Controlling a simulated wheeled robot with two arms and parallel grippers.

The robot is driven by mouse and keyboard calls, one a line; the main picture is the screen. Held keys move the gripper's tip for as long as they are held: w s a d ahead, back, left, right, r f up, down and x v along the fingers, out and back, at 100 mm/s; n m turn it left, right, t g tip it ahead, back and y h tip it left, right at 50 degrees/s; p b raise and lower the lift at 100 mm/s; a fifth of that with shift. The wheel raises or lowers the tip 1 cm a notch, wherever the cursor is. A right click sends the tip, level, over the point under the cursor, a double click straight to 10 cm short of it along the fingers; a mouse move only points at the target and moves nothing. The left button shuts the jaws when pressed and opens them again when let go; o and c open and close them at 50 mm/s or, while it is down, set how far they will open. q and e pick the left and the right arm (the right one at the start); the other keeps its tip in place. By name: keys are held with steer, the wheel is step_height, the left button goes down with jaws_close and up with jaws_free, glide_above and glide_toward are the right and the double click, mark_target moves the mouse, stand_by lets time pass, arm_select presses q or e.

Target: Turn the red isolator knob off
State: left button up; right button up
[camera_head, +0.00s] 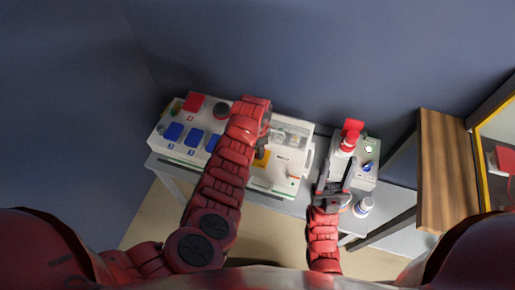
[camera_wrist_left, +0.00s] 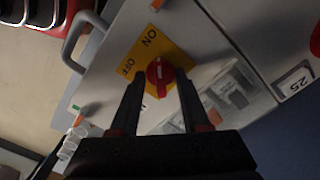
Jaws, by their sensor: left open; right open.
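The red isolator knob (camera_wrist_left: 160,76) sits on a yellow plate (camera_wrist_left: 151,50) marked ON and OFF in the left wrist view. A white mark runs along the knob's face, roughly upright in that view. My left gripper (camera_wrist_left: 161,80) is open, with one finger on each side of the knob; I cannot tell whether they touch it. In the head view my left gripper (camera_head: 263,148) is over the pale box (camera_head: 287,165), and part of the yellow plate (camera_head: 262,158) shows while the knob is hidden. My right gripper (camera_head: 334,188) is open, at the right-hand box (camera_head: 367,173).
A box with blue covers (camera_head: 173,131) and a red cover (camera_head: 193,102) stands at the left. A red-topped item (camera_head: 352,130) is beyond my right gripper. A white bottle (camera_head: 363,207) stands on the grey table (camera_head: 296,208). A wooden board (camera_head: 444,170) is at the right.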

arm_select(q)
jaws_close()
stand_by(0.3)
steer(key=shift+n, duration=0.3)
steer(key=n+p, duration=0.1)
steer(key=n, duration=0.2)
steer(key=shift+n, duration=0.3)
steer(key=n, duration=0.4)
steer(key=shift+s+d+p, duration=0.1)
steer(key=shift+p, duration=0.2)
steer(key=n, duration=0.5)
steer(key=shift+d, duration=0.1)
steer(key=n+b, duration=0.1)
steer(key=n, duration=0.3)
steer(key=shift+d+n, duration=0.15)
steer(key=shift+n, duration=0.15)
